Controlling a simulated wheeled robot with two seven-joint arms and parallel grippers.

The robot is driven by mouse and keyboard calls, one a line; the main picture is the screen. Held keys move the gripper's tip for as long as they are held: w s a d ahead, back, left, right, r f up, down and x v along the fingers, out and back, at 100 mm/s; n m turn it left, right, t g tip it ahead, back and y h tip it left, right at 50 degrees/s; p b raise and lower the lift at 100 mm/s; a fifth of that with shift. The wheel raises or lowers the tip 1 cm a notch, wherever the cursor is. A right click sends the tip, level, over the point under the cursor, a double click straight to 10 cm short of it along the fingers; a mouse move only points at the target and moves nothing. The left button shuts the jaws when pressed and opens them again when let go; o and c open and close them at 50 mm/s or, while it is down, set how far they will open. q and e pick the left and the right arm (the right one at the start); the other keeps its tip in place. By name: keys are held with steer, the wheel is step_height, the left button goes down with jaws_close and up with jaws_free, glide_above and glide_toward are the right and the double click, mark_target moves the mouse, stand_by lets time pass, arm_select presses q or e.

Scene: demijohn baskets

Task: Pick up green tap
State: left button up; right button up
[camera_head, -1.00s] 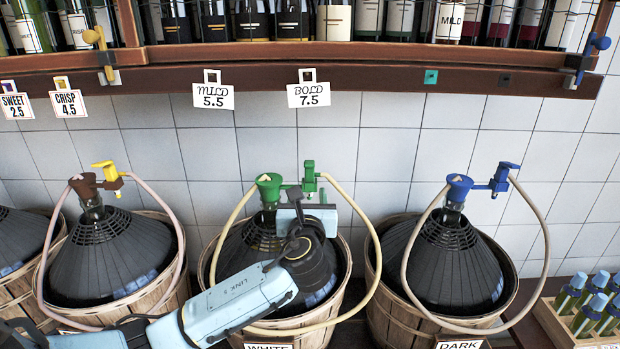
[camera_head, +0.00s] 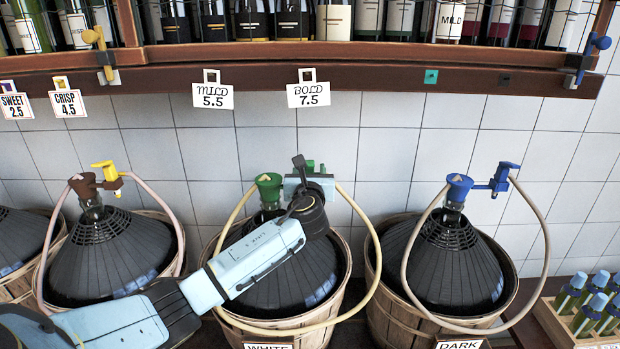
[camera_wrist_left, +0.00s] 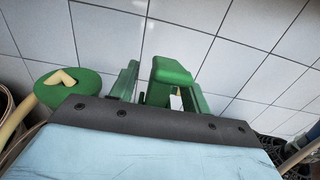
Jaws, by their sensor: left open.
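The green tap (camera_head: 310,165) sits at the end of the pale hose beside the green stopper (camera_head: 268,181) of the middle demijohn. In the head view my left gripper (camera_head: 309,183) is in front of the tap and hides most of it. In the left wrist view the green tap (camera_wrist_left: 170,72) stands just beyond the front edge of my gripper, with the green stopper (camera_wrist_left: 68,88) to its left. My left gripper is open. Its fingertips are hard to make out, and I cannot tell whether they touch the tap. My right gripper is not in view.
A demijohn with a brown stopper and yellow tap (camera_head: 107,172) stands left. One with a blue stopper and blue tap (camera_head: 495,180) stands right. The wooden shelf (camera_head: 350,80) with hanging price tags is above. A crate of bottles (camera_head: 570,325) is at bottom right.

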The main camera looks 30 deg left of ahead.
arm_select(q)
jaws_close()
stand_by(0.3)
step_height(320, 180, up, 10)
steer(key=shift+r+p, duration=0.1)
steer(key=shift+p, duration=0.4)
